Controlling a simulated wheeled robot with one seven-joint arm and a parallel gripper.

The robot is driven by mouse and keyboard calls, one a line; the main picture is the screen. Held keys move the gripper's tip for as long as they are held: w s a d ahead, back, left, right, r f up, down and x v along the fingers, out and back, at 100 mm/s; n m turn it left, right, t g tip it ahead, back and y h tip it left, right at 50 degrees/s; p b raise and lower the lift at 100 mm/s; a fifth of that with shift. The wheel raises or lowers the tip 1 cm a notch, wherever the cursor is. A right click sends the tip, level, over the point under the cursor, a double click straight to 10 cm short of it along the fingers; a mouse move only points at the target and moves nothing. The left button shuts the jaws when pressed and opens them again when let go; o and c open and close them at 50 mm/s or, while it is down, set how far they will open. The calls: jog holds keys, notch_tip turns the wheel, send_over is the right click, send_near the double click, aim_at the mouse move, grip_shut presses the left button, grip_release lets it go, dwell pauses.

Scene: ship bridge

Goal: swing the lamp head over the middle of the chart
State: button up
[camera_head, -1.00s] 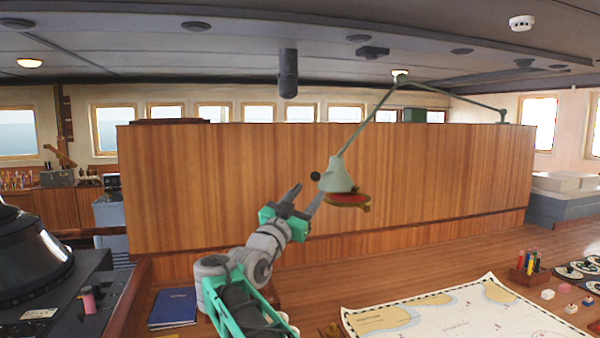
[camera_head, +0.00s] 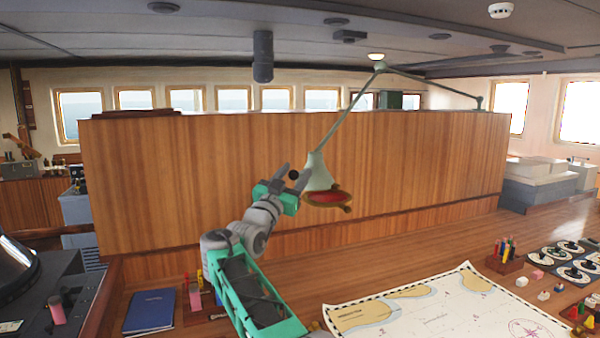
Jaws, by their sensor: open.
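The pale green lamp head (camera_head: 318,176) hangs at the end of a jointed arm (camera_head: 347,107) in front of the wooden partition. Its underside is red, with a brass-coloured rim. A small black knob (camera_head: 293,174) sits at its left side. My gripper (camera_head: 292,175) is open, with its fingers pointing up around the knob in the picture. I cannot tell whether they touch it. The chart (camera_head: 440,318) lies flat on the wooden table at the lower right, partly cut off by the frame. The lamp head appears above and to the left of the chart's middle.
A blue book (camera_head: 149,311) lies on the left of the table. A pen holder (camera_head: 504,264), small blocks and a panel of dials (camera_head: 570,262) stand right of the chart. The wooden partition (camera_head: 200,180) rises behind the lamp. Bare table lies between partition and chart.

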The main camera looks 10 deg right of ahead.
grip_shut()
dwell(0.3)
dwell(0.9)
